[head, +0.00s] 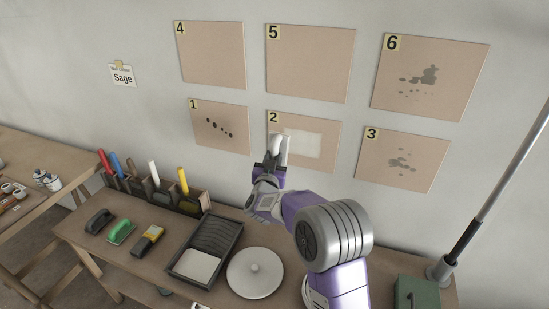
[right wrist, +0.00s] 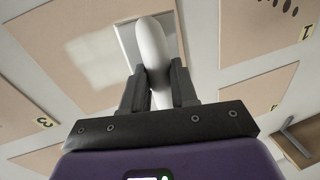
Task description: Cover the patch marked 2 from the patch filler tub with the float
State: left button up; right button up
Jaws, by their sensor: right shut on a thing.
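The panel marked 2 (head: 330,133) is in the middle of the lower row on the wall. A pale whitish rectangle (head: 305,146) lies on it, and its left part is hidden by my gripper. My right gripper (head: 277,160) is in front of the panel's lower left. It is shut on the white handle of the float (right wrist: 152,60); the float's flat plate shows behind the handle, close to the panel. Whether it touches the panel I cannot tell. A round white lidded tub (head: 254,275) stands on the bench. My left gripper is not in view.
Panel 1 (head: 219,112) has dark spots; panels 3 (head: 425,152) and 6 (head: 457,60) have grey stains. A dark tray (head: 232,232) with a white part, a tool rack (head: 152,196) and several hand tools are on the bench. A pole stands at right.

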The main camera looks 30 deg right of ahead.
jog(key=shift+a+v, duration=0.25)
jog(key=shift+v, duration=1.2)
jog(key=shift+w, duration=0.2)
